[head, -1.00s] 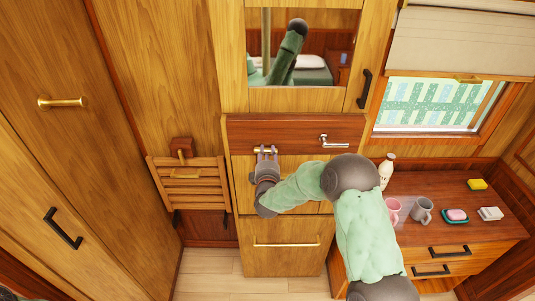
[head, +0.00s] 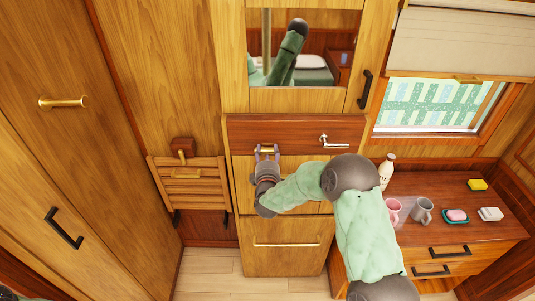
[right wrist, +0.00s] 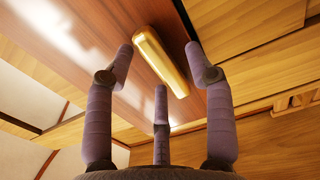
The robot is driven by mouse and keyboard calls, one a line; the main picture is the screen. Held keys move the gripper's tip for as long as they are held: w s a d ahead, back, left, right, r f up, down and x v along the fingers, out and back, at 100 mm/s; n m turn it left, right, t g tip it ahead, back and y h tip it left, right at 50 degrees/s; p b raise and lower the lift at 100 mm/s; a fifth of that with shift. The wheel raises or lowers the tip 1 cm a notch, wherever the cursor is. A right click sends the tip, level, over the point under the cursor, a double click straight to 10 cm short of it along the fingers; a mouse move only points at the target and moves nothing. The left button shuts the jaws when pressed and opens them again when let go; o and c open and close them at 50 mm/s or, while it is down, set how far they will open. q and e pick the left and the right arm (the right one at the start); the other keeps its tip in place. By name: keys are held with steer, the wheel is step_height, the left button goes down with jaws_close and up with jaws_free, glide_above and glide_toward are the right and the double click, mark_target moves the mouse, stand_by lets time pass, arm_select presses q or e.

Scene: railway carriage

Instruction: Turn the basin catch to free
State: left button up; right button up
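A dark red-brown panel (head: 300,122) is set in the wooden cabinet below the mirror. A short brass bar (right wrist: 160,60), seemingly the basin catch, is mounted on it; in the right wrist view it lies slantwise between the spread fingers. A silver lever handle (head: 337,142) sits on the same panel, to the right. My right gripper (head: 267,150) is open at the panel's lower left edge, its fingers around the bar with gaps visible on both sides; it also shows in the right wrist view (right wrist: 160,75). In the head view the fingers hide most of the bar. My left gripper is out of view.
A folded slatted wooden seat (head: 190,187) is on the wall to the left. At right, a wooden counter (head: 450,215) carries a bottle (head: 386,170), a pink mug (head: 392,208), a grey mug (head: 423,208) and small items. The floor in front of the cabinet is clear.

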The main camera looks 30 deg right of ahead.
steer(key=v, duration=1.2)
steer(key=shift+f, duration=0.15)
stand_by(0.3)
